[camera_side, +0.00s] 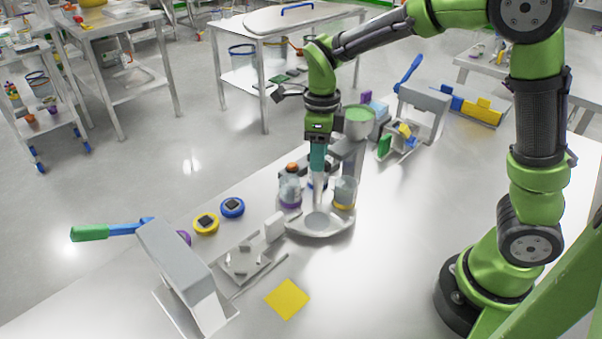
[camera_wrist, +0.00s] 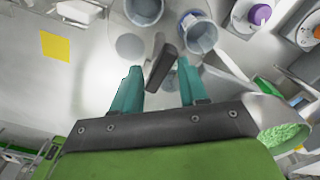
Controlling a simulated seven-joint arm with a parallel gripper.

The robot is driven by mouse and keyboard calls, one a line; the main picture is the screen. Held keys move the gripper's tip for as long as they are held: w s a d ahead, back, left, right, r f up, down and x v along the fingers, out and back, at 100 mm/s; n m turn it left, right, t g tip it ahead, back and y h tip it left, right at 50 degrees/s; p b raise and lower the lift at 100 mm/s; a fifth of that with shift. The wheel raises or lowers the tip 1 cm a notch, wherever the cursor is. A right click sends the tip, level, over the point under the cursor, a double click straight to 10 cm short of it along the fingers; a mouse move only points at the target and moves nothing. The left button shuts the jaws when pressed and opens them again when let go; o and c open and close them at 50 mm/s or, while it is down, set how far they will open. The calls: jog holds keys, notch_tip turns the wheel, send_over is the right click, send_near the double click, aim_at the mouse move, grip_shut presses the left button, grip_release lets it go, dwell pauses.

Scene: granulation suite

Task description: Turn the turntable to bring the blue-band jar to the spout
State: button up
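The grey turntable (camera_side: 320,226) stands on the bench, with clear jars on it. One jar has a purple band (camera_side: 290,204) and one a yellow band (camera_side: 344,206). A little blue shows behind my gripper, so the blue-band jar is mostly hidden there. In the wrist view two jars show, one at the top (camera_wrist: 143,10) and one with some blue on it (camera_wrist: 197,34). My gripper (camera_wrist: 159,68) is above the turntable, pointing down, fingers apart on either side of a dark upright bar (camera_wrist: 161,66); I cannot tell whether they touch it. It also shows in the side view (camera_side: 317,168).
A hopper of green granules (camera_side: 359,114) stands on a column close behind my gripper; the spout is not clearly visible. A yellow square (camera_side: 287,299) lies in front. A press with a green-tipped lever (camera_side: 172,262) and yellow (camera_side: 206,223) and blue (camera_side: 232,207) round pieces are left.

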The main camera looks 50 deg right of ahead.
jog(key=n, duration=0.5)
jog(key=shift+n, duration=0.3)
jog(key=n, duration=1.4)
jog(key=shift+n, duration=0.4)
notch_tip(320, 180, up, 12)
jog(key=shift+r, duration=0.1)
